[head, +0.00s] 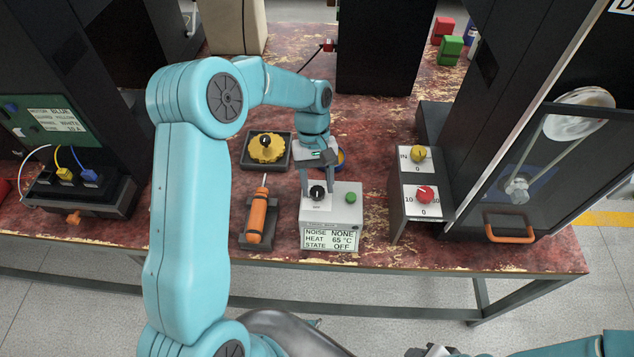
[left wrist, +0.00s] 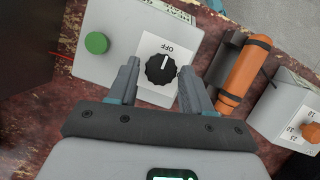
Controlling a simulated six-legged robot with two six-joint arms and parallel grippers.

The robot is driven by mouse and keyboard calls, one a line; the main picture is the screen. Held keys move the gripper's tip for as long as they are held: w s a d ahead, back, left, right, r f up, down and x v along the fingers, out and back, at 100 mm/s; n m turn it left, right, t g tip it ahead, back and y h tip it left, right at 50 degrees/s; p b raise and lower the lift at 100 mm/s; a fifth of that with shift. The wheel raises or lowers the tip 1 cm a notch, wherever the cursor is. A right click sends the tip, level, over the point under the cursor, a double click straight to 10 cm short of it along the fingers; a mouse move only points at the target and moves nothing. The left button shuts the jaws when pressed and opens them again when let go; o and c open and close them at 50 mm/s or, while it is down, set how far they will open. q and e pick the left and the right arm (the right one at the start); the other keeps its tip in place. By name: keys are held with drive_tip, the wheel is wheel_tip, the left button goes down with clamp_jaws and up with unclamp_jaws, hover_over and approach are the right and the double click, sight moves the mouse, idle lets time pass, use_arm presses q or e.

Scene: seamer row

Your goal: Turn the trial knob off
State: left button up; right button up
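The trial knob (head: 318,192) is a black dial on a white plate, on top of a light grey box (head: 345,218). The box's display (head: 329,239) reads NOISE NONE, HEAT 65 °C, STATE OFF. In the left wrist view the knob (left wrist: 160,69) has its white pointer line toward the printed OFF. My left gripper (head: 318,184) is open above the box, with one finger on each side of the knob. The left wrist view shows gaps between the fingers (left wrist: 159,72) and the knob. My right gripper (head: 432,350) shows only partly at the bottom edge.
A green button (head: 351,198) sits beside the knob. A panel with yellow and red knobs (head: 425,194) stands to the right.

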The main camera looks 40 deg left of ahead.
use_arm(q)
drive_tip(key=shift+o, duration=0.4)
drive_tip(key=v, duration=1.6)
drive_tip(key=shift+p, duration=0.45)
drive_tip(key=shift+r, duration=0.1)
